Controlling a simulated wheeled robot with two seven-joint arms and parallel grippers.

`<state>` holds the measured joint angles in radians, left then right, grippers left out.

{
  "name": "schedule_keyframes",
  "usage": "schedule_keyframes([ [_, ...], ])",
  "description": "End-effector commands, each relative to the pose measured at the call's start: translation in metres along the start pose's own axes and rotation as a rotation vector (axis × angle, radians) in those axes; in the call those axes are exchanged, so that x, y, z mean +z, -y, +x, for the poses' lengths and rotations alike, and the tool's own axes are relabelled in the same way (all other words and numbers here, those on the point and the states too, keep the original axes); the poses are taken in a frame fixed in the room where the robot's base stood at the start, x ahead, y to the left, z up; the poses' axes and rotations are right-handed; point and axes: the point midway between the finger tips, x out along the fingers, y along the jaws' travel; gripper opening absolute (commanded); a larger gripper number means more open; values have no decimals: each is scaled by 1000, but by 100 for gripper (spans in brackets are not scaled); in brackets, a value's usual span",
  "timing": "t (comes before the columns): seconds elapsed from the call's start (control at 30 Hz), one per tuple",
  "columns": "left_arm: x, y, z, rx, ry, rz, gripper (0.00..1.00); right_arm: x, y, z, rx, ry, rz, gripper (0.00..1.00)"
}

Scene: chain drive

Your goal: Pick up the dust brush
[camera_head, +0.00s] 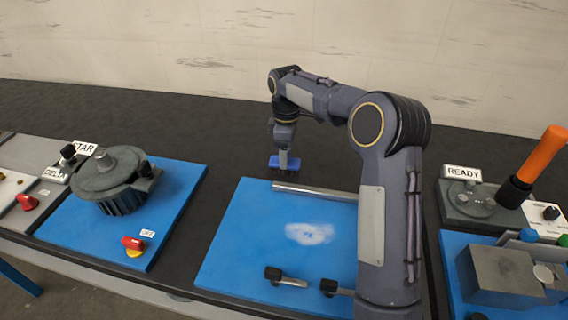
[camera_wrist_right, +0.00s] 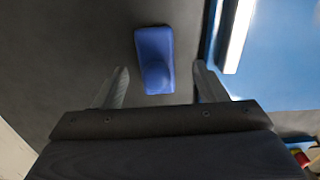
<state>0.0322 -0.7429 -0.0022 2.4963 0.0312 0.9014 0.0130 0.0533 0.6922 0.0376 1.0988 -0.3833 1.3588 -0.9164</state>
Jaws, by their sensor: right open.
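The dust brush, a small blue block with a rounded raised part, shows in the wrist view (camera_wrist_right: 154,52) on the dark surface, just left of a blue board's edge. In the head view the blue brush (camera_head: 291,165) shows beyond the far edge of the middle blue board, partly covered by my right gripper. My right gripper (camera_wrist_right: 160,82) is open and empty. Its two fingers stand to either side of the brush's near end in the wrist view; I see no contact. My left gripper is not in view.
The middle blue board (camera_head: 232,250) carries a metal bar (camera_head: 312,191), a pale dust patch (camera_head: 309,233) and two black-knobbed clamps. A dark motor (camera_head: 110,180) stands on the left board. A READY sign (camera_head: 462,172) and an orange handle (camera_head: 542,153) are at the right.

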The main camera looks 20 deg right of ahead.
Motion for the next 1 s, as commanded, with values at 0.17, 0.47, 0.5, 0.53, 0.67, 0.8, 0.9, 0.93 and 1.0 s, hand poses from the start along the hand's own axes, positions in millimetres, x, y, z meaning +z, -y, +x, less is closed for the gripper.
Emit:
schedule_keyframes([
  [0.17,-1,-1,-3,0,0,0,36,-4,-4,28,-4,2,2,65],
  [0.47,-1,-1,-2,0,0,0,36,-4,-4,46,0,0,2,65],
  [0.5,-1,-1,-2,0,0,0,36,-4,-4,46,0,0,2,65],
  [0.53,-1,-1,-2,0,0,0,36,-4,-4,46,0,-1,2,65],
  [0.67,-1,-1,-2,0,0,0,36,-4,-4,46,0,-1,2,55],
  [0.8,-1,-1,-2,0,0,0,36,-4,-4,46,1,-1,2,37],
  [0.9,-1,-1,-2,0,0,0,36,-4,-4,46,1,-1,2,24],
  [0.93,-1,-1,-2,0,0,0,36,-4,-4,46,1,-1,2,20],
  [1.0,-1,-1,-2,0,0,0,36,-4,-4,45,1,-1,2,15],
])
